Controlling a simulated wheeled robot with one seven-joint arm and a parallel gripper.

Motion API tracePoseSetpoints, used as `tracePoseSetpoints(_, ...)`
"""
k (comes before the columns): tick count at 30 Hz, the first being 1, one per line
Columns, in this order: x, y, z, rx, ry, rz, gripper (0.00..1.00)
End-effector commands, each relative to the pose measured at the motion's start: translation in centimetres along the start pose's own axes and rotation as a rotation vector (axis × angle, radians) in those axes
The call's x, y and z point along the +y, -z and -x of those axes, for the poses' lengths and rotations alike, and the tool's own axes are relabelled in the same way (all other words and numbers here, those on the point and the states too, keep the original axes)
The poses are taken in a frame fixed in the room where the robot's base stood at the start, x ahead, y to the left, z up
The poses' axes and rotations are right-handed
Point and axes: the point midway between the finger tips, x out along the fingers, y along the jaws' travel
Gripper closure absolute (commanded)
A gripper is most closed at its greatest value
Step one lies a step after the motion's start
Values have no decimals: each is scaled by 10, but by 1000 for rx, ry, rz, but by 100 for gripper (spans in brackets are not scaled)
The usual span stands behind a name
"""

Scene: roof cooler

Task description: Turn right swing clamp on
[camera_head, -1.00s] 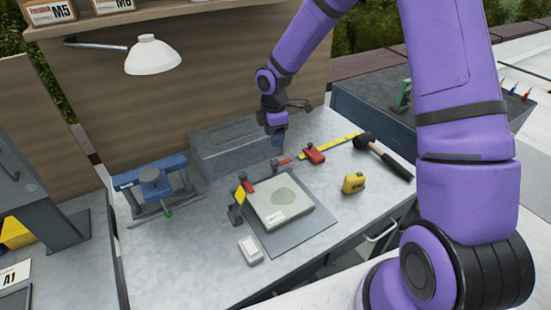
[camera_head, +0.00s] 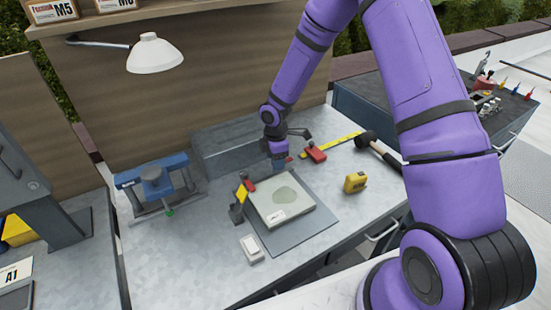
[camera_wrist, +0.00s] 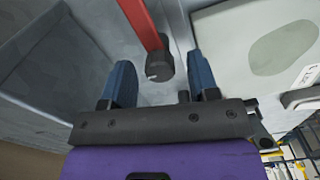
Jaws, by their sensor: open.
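My gripper (camera_head: 278,160) is open, pointing down at the back edge of the pale plate (camera_head: 272,214). In the wrist view its two blue fingers (camera_wrist: 161,82) are spread. A red clamp arm (camera_wrist: 143,22) with a dark round tip (camera_wrist: 159,66) shows between and just beyond the fingertips; contact cannot be told. In the head view my gripper mostly hides this clamp. The plate, with a grey-green patch, also shows in the wrist view (camera_wrist: 235,40). Another clamp with a yellow handle (camera_head: 242,193) and a red part stands at the plate's left corner.
A red block (camera_head: 315,154), yellow ruler (camera_head: 340,143), black mallet (camera_head: 368,140) and yellow tape measure (camera_head: 355,182) lie to the right. A blue vise (camera_head: 153,180) stands left, a grey box (camera_head: 228,148) behind. A small white box (camera_head: 252,248) lies in front.

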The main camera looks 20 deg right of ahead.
Motion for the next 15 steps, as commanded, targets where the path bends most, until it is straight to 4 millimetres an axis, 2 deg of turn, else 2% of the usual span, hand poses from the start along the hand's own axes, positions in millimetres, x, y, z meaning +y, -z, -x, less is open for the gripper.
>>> tracePoseSetpoints(1, 0, 0, 0, 0, 0, 0, 45)
tracePoseSetpoints(2, 0, 0, 0, 0, 0, 0, 50)
tracePoseSetpoints(6, 0, 0, 0, 0, 0, 0, 82)
tracePoseSetpoints(8, 0, 0, 0, 0, 0, 0, 95)
tracePoseSetpoints(15, 0, 0, 0, 0, 0, -13, 95)
